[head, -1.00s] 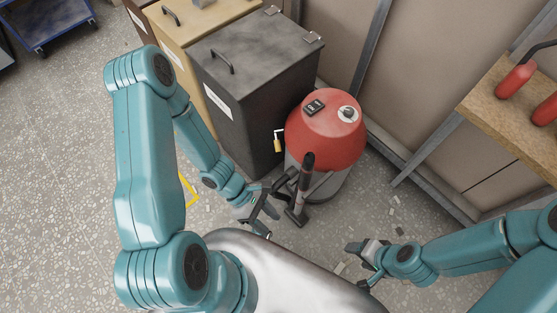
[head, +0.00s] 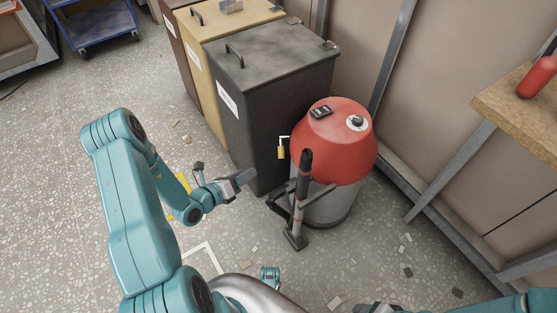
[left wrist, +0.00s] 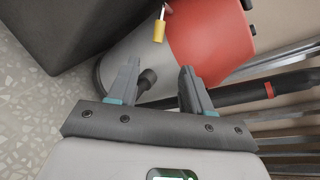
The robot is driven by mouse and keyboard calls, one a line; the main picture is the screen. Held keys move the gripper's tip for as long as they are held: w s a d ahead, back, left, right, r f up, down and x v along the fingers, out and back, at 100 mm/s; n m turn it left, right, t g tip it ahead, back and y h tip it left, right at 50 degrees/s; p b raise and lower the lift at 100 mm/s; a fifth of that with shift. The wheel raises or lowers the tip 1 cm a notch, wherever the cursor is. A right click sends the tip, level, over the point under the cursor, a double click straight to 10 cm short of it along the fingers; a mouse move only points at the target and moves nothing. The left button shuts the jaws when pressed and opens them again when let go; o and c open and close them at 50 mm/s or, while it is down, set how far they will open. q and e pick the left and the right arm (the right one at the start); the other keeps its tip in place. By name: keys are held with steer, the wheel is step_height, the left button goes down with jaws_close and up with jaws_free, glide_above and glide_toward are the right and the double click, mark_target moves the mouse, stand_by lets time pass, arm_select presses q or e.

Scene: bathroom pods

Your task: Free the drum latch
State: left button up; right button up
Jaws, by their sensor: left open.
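A drum vacuum with a red top (head: 338,135) and a grey lower body (head: 325,205) stands beside the dark bin. A small yellow padlock-like piece (head: 281,152) with a pale shackle hangs at the left edge of the red top. It also shows at the top of the left wrist view (left wrist: 159,31). My left gripper (head: 222,174) is open and empty, left of the drum and lower than the yellow piece in the picture. In the left wrist view its two fingers (left wrist: 158,80) are apart, pointing toward the drum. My right gripper (head: 375,307) barely shows at the bottom edge.
A black wand (head: 303,190) stands upright in front of the drum. Dark, tan and brown lidded bins (head: 270,65) stand behind. A wooden shelf (head: 520,110) with a red bottle is at right. A blue cart (head: 100,25) is far left. Floor at left is mostly clear.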

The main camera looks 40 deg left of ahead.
mark_target(279, 153)
arm_select(q)
steer(key=b+x, duration=0.4)
steer(key=x, duration=1.1)
steer(key=shift+w+a+f, duration=0.1)
steer(key=shift+w+f, duration=0.05)
steer(key=shift+w+b, duration=0.3)
steer(key=shift+w, duration=0.1)
steer(key=shift+c, duration=0.4)
